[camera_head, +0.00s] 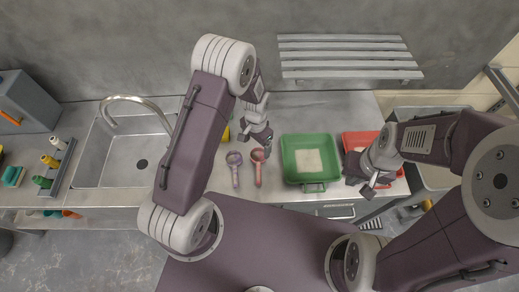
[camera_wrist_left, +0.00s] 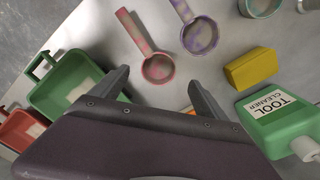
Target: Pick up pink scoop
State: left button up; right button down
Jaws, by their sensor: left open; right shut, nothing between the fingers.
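The pink scoop (camera_head: 258,155) lies on the steel counter, its handle toward the front edge. In the left wrist view the pink scoop (camera_wrist_left: 158,68) has a reddish-pink bowl mottled with grey-green. My left gripper (camera_head: 258,136) is open and empty. Its fingers (camera_wrist_left: 158,86) show on either side of the scoop's bowl in the wrist view, and the bowl sits just beyond the fingertips. A purple scoop (camera_head: 234,159) lies beside it, also in the wrist view (camera_wrist_left: 199,38). My right gripper (camera_head: 368,187) is shut and empty near the red tub.
A green tub (camera_head: 288,158) stands right of the scoops, and a red tub (camera_head: 363,137) stands beyond it. A yellow block (camera_wrist_left: 250,69) and a green tool cleaner bottle (camera_wrist_left: 278,126) stand near the scoops. A sink (camera_head: 113,160) with a tap is at left.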

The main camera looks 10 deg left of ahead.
aim_at(257, 156)
pick_arm(q)
jog(key=shift+s+d+r, duration=0.15)
jog(key=shift+r, duration=0.1)
jog(key=f, duration=0.1)
jog(key=f+p, duration=0.1)
jog(key=f, duration=0.2)
jog(key=shift+w+a, duration=0.25)
jog(key=shift+a, duration=0.1)
jog(key=shift+f, duration=0.15)
jog(key=shift+d+f, duration=0.1)
jog(key=shift+d, duration=0.05)
notch_tip(257, 156, down, 5)
jog(key=shift+s+d+r+p, duration=0.1)
jog(key=shift+r+p, duration=0.1)
jog(key=shift+p, duration=1.05)
jog(key=shift+f, duration=0.2)
jog(key=shift+r, duration=0.1)
jog(key=c, duration=1.6)
